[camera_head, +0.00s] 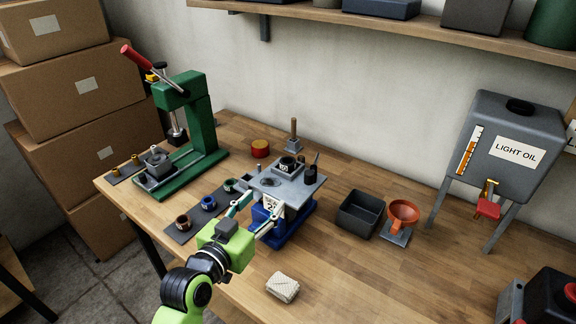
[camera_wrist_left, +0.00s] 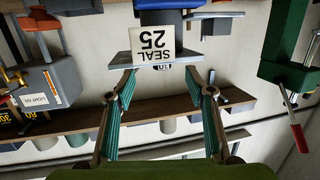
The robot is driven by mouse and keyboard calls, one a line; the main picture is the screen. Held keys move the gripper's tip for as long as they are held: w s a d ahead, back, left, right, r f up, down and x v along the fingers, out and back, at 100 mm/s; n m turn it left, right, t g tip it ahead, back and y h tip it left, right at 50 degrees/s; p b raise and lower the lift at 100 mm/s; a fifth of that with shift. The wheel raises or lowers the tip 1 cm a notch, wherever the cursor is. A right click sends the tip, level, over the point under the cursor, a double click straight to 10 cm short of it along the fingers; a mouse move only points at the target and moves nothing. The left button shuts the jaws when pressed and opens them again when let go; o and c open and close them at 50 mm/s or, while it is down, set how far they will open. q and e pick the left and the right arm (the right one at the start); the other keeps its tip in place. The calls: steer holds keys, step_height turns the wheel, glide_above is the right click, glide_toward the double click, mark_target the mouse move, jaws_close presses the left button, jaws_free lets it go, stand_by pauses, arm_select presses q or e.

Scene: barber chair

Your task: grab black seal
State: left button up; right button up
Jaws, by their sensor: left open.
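Small ring-shaped parts lie on a dark mat (camera_head: 183,238): a brown ring (camera_head: 183,222), a black ring (camera_head: 208,203) and a dark green ring (camera_head: 230,185). Another black ring with a white label (camera_head: 287,163) sits on the grey top of a blue fixture (camera_head: 275,232); I cannot tell which black ring is the seal. My left gripper (camera_head: 266,203) is open and empty at the fixture's front, fingers apart on either side of its sign. In the left wrist view, upside down, the "SEAL 25" sign (camera_wrist_left: 154,42) shows beyond my open fingers (camera_wrist_left: 160,75). My right gripper is not in view.
A green press (camera_head: 185,100) stands at the back left, with a red cap (camera_head: 260,149) to its right. A dark bin (camera_head: 360,213), an orange funnel (camera_head: 403,213) and an oil tank (camera_head: 500,135) are to the right. A folded cloth (camera_head: 283,287) lies at the front.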

mark_target(284, 165)
arm_select(q)
steer(key=shift+t, duration=0.5)
steer(key=w+d+r, duration=0.1)
steer(key=w, duration=0.1)
steer(key=w+d+p, duration=0.1)
steer(key=w, duration=0.2)
steer(key=w+d+r, duration=0.1)
steer(key=w, duration=0.2)
steer(key=shift+w+d+r+p, duration=0.15)
steer(key=shift+d+r+p, duration=0.15)
steer(key=shift+d+p, duration=0.05)
steer(key=shift+p+x, duration=0.5)
steer(key=shift+x, duration=2.7)
steer(key=c, duration=1)
